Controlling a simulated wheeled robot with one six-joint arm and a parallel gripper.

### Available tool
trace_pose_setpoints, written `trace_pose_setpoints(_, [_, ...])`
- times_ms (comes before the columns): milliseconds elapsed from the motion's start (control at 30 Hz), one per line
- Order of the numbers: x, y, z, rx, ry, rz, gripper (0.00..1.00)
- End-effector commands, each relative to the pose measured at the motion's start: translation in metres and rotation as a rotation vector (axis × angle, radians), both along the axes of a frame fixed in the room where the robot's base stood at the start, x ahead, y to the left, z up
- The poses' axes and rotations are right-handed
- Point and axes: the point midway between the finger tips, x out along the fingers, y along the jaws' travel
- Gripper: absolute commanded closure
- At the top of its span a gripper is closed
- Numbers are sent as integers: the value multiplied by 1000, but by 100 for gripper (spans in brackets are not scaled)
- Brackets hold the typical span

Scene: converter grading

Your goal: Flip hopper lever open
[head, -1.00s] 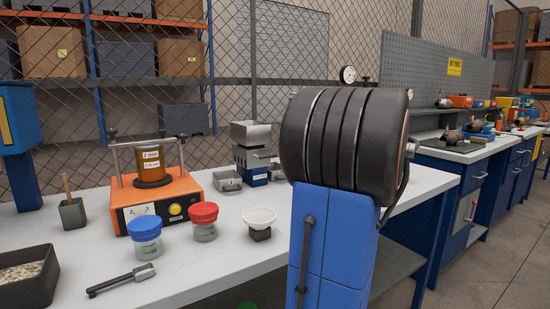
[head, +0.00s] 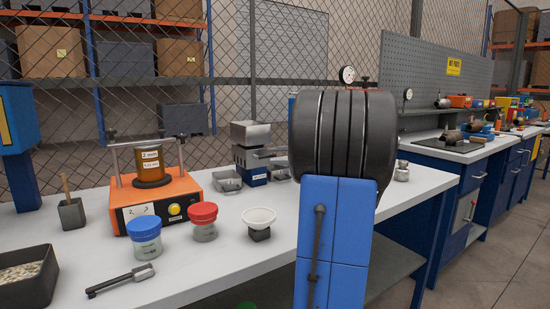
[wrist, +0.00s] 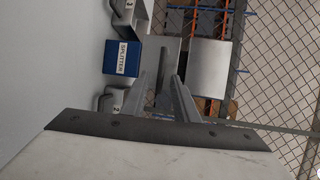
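The metal splitter (head: 243,156) stands on the bench, with a silver hopper box (head: 250,133) on top and a blue base (head: 256,175). In the wrist view its blue block (wrist: 121,57) reads "SPLITTER", and the hopper (wrist: 209,68) is to the right. My gripper (wrist: 163,78) has its two grey fingers apart, close to the metal body beside the hopper. A dark grey piece shows between the fingers; I cannot tell whether it is the lever or whether it is touched. In the head view my arm hides most of my gripper.
Metal trays (head: 228,182) flank the splitter. An orange sieve shaker (head: 158,195), a blue-lidded jar (head: 145,238), a red-lidded jar (head: 203,222) and a white dish (head: 259,218) stand to the left.

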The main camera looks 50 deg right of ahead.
Motion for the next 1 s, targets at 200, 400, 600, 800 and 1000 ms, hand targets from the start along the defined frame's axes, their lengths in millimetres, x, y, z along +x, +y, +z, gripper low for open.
trace_pose_setpoints(200, [7,2,-1,0,0,1,73])
trace_pose_setpoints(400, [7,1,-1,0,0,0,73])
trace_pose_setpoints(600, [7,1,-1,0,0,0,100])
trace_pose_setpoints(800, [7,1,-2,1,0,0,100])
trace_pose_setpoints(1000, [7,1,-2,1,1,0,100])
